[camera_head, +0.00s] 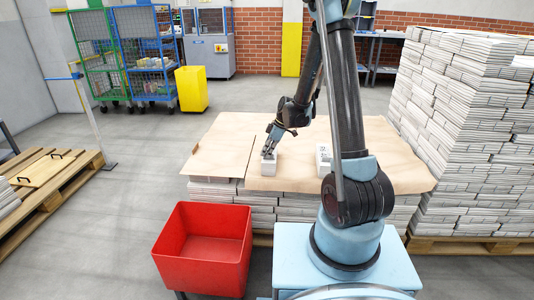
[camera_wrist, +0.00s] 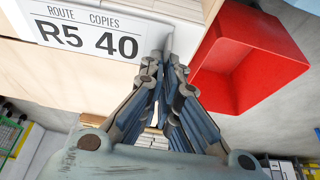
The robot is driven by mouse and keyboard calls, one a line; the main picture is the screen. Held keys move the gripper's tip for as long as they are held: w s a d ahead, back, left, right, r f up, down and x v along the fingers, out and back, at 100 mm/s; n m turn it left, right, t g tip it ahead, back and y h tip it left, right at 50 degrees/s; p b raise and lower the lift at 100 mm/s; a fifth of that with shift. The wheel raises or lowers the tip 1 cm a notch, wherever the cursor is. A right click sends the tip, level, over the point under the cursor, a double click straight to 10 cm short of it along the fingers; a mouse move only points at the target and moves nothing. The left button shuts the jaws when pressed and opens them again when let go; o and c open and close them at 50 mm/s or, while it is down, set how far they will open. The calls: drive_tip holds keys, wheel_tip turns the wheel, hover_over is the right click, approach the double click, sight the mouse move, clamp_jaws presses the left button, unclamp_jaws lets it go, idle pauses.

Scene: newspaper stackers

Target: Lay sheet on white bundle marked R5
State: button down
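In the wrist view a white sheet (camera_wrist: 85,35) reads "ROUTE COPIES R5 40". In the head view my gripper (camera_head: 268,151) points down at a small white bundle (camera_head: 268,166) on the brown-covered stack (camera_head: 225,150). I cannot tell from there whether the sheet touches the bundle.
A second white bundle (camera_head: 324,158) with dark marks on top sits to the right on the brown cover. A red bin (camera_head: 205,250) stands in front of the stack. A tall paper stack (camera_head: 465,130) is at the right, a wooden pallet (camera_head: 45,185) at the left.

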drive_tip(key=shift+f, duration=0.15)
drive_tip(key=c, duration=1.7)
unclamp_jaws()
drive_tip(key=v, duration=1.1)
drive_tip(key=s+d+r+m+h, duration=0.1)
drive_tip(key=s+d+r+m, duration=0.4)
drive_tip(key=s+d+r, duration=0.3)
drive_tip(key=s+d+f+m+h, duration=0.1)
drive_tip(key=s+d+m, duration=0.3)
drive_tip(key=s, duration=0.4)
drive_tip(key=s+d+f+m+t+h, duration=0.1)
drive_tip(key=s+d+m, duration=0.3)
drive_tip(key=s, duration=0.5)
drive_tip(key=s+d+f+m+t+h, duration=0.1)
drive_tip(key=s+d+m, duration=0.3)
drive_tip(key=s, duration=0.4)
drive_tip(key=shift+s+d+f+h, duration=0.15)
drive_tip(key=shift+f+h, duration=0.15)
drive_tip(key=shift+f, duration=0.35)
